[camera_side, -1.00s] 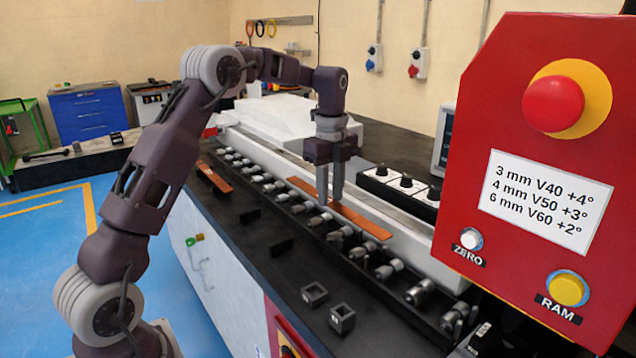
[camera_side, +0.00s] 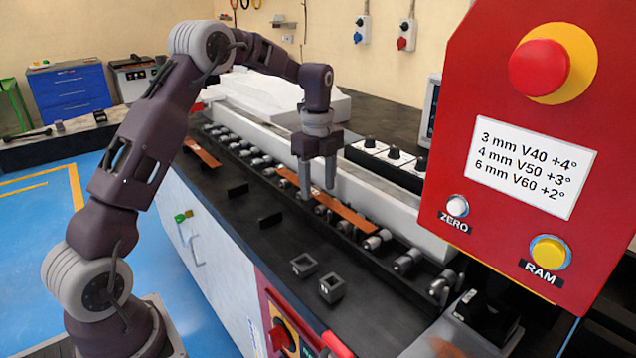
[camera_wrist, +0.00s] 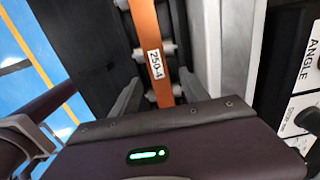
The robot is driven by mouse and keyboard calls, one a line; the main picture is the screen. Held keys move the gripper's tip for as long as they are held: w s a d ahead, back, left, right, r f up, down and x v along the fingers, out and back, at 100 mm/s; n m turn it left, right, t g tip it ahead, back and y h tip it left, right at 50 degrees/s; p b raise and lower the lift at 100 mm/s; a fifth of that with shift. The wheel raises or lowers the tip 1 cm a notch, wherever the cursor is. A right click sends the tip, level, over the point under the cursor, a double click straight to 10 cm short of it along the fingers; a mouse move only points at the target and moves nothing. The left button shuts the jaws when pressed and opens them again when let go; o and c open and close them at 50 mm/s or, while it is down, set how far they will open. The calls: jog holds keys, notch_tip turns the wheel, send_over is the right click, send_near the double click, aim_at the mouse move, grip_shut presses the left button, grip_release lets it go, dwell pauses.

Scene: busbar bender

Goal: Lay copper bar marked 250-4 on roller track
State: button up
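The copper bar marked 250-4 (camera_side: 349,215) lies flat along the roller track (camera_side: 403,262) in the side view. Its label (camera_wrist: 156,64) is readable in the wrist view, where the bar (camera_wrist: 146,25) rests across the rollers. My gripper (camera_side: 318,190) points down over the bar, with its fingers apart. In the wrist view one finger is on each side of the bar, with gaps between. The exact height of the fingertips against the bar is hard to tell.
Another copper bar (camera_side: 203,153) lies at the far left of the bench. Two small dark blocks (camera_side: 331,287) and low black stops sit in front of the track. A white rail and a knob panel (camera_side: 385,163) stand behind it. The red control box (camera_side: 520,130) fills the right.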

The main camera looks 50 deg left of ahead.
notch_tip(320, 180, up, 8)
jog(key=s+d+r+n+t, duration=0.2)
jog(key=s+d+r+n, duration=0.6)
jog(key=s, duration=0.3)
jog(key=s+d+f+n+t, duration=0.1)
jog(key=s+d+n, duration=0.3)
jog(key=s, duration=0.6)
jog(key=s+d+f+n+t, duration=0.2)
jog(key=s+n, duration=0.4)
jog(key=s, duration=0.4)
jog(key=shift+s+d+f+t, duration=0.25)
jog(key=shift+d+f, duration=0.3)
jog(key=shift+d, duration=0.4)
jog(key=shift+w, duration=0.1)
